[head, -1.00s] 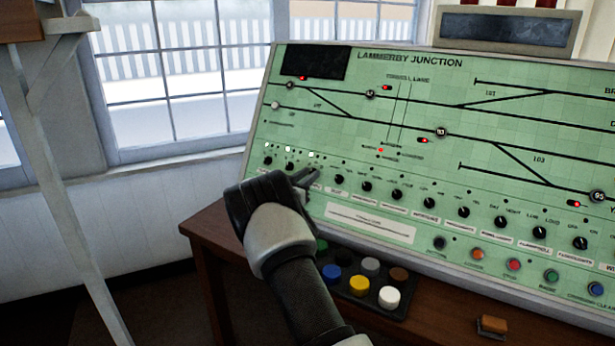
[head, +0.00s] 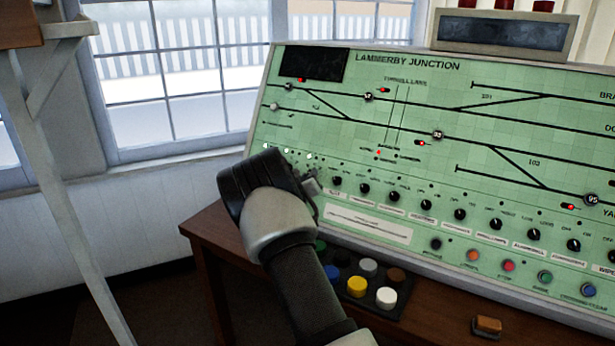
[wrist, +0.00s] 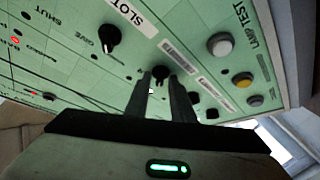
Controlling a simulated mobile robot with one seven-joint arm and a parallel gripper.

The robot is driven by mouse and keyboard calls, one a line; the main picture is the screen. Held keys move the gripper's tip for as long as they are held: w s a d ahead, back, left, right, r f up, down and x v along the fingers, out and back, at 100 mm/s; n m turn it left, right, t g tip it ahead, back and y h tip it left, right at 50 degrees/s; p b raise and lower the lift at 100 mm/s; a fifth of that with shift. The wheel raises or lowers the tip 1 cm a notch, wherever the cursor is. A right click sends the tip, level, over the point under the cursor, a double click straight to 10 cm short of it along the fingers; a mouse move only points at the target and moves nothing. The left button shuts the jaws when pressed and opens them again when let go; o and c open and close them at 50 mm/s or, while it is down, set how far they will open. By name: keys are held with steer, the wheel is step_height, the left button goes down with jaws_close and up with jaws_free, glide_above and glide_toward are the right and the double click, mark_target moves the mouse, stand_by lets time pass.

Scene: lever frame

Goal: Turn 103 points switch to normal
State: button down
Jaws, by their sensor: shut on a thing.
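The green signal panel (head: 430,130) carries a track diagram and a row of black rotary knobs along its lower part. My gripper (head: 312,186) is at the left end of this row and hides the leftmost knobs in the head view. In the wrist view my gripper's two fingers (wrist: 165,98) are close on either side of a black knob (wrist: 160,72). The label of this knob cannot be read, so I cannot tell whether it is the 103 points switch. Another knob (wrist: 110,38), marked SLOT, is nearby.
Coloured push buttons (head: 357,286) sit on a dark pad below the panel on the wooden desk (head: 212,235). A small orange-brown block (head: 488,326) lies on the desk. A window (head: 170,75) is behind on the left.

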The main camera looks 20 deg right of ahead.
steer(key=shift+n+y, duration=0.4)
steer(key=shift+n, duration=0.3)
steer(key=shift+d+n, duration=0.1)
steer(key=shift+n, duration=0.2)
steer(key=c, duration=1.8)
jaws_free()
steer(key=shift+c, duration=0.2)
steer(key=p+v, duration=0.1)
steer(key=v, duration=1.6)
steer(key=shift+s+p, duration=0.3)
steer(key=shift+p, duration=0.05)
